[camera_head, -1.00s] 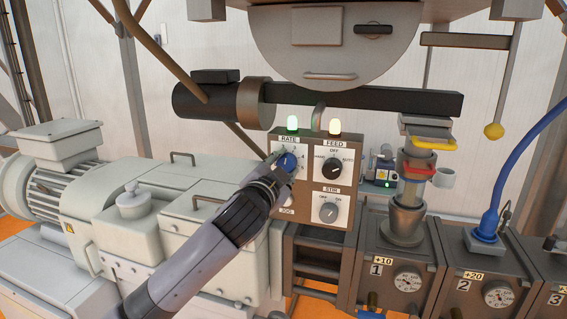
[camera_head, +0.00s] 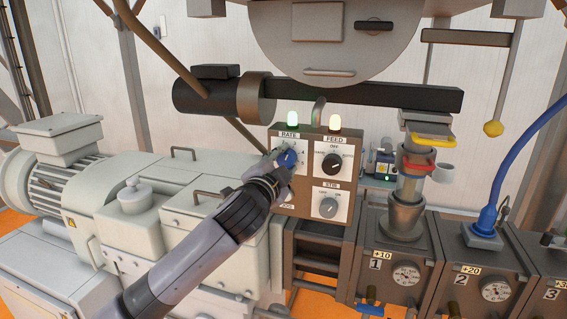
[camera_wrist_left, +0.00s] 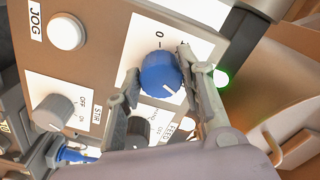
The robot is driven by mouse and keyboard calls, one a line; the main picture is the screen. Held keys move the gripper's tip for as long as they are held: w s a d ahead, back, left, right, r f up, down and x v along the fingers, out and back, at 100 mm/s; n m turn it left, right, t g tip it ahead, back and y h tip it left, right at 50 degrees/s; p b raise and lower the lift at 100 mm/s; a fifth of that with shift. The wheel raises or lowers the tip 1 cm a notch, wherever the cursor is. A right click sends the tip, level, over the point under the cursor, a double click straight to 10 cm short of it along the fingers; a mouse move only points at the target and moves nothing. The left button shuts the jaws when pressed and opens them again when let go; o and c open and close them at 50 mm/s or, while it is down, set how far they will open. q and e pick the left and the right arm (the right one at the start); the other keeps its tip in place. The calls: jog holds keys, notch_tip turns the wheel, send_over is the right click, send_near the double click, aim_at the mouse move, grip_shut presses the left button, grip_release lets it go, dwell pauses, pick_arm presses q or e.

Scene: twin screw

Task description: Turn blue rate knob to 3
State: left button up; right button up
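The blue rate knob (camera_head: 287,160) is on the upper left of the brown control panel (camera_head: 318,207), under the label RATE. In the left wrist view the blue knob (camera_wrist_left: 158,74) shows between my fingers, its white pointer line slanting to the lower right. A 0 is readable on its white plate; the other numbers are hidden or unclear. My left gripper (camera_head: 274,162) is at the knob from the lower left. In the wrist view its fingers (camera_wrist_left: 158,80) stand apart, one on each side of the knob; contact is not clear. My right gripper is not in view.
The black FEED knob (camera_head: 332,163) is right of the blue knob, with the grey STIR knob (camera_head: 328,207) below. The white JOG button (camera_wrist_left: 66,32) shows in the wrist view. A dark pipe (camera_head: 370,98) runs above.

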pick_arm(q)
jog(key=o, duration=0.4)
jog(key=shift+c, duration=0.2)
jog(key=shift+s, duration=0.1)
jog(key=v, duration=1.2)
